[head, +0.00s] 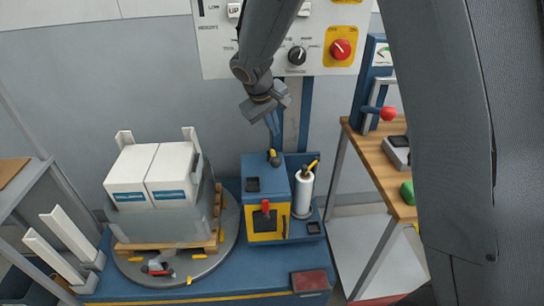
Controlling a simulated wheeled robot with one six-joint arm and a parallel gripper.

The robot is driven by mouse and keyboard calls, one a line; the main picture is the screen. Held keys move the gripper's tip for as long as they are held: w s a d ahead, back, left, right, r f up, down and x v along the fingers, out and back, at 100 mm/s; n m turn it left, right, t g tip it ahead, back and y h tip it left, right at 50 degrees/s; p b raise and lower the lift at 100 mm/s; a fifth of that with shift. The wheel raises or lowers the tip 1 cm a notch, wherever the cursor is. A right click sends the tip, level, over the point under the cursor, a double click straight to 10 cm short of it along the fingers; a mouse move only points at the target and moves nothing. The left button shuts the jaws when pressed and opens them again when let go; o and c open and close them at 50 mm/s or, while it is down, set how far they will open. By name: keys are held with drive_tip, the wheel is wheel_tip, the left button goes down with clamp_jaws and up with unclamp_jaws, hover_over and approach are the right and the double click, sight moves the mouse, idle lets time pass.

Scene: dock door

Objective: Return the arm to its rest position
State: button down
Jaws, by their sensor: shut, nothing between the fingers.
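My arm comes down from the top of the head view, with a wide grey link along the right side. My gripper (276,103) hangs in front of the wall below the control panel (225,50). Its fingers are shut and nothing is held between them. It is above the blue machine with a yellow front (250,185) and apart from it. The fingertips are small and partly hidden by the gripper body.
White boxes (130,168) stand on a wooden pallet (130,246) on a round turntable (228,245) at left. A white film roll (303,192) stands beside the machine. A wooden bench (372,160) with a red knob (388,114) and a green item (407,192) is at right.

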idle(0.3)
drive_tip(key=s+d+m+g+y, duration=0.1)
drive_tip(key=s+d, duration=0.3)
drive_tip(key=s, duration=0.5)
drive_tip(key=s+d+m+g+y, duration=0.1)
drive_tip(key=s+d+m, duration=0.2)
drive_tip(key=s, duration=0.6)
drive_tip(key=s+d+m+g, duration=0.1)
drive_tip(key=s+d, duration=0.4)
drive_tip(key=s, duration=0.5)
drive_tip(key=shift+f+m+y, duration=0.3)
drive_tip(key=shift+m+y, duration=0.1)
drive_tip(key=shift+d, duration=0.1)
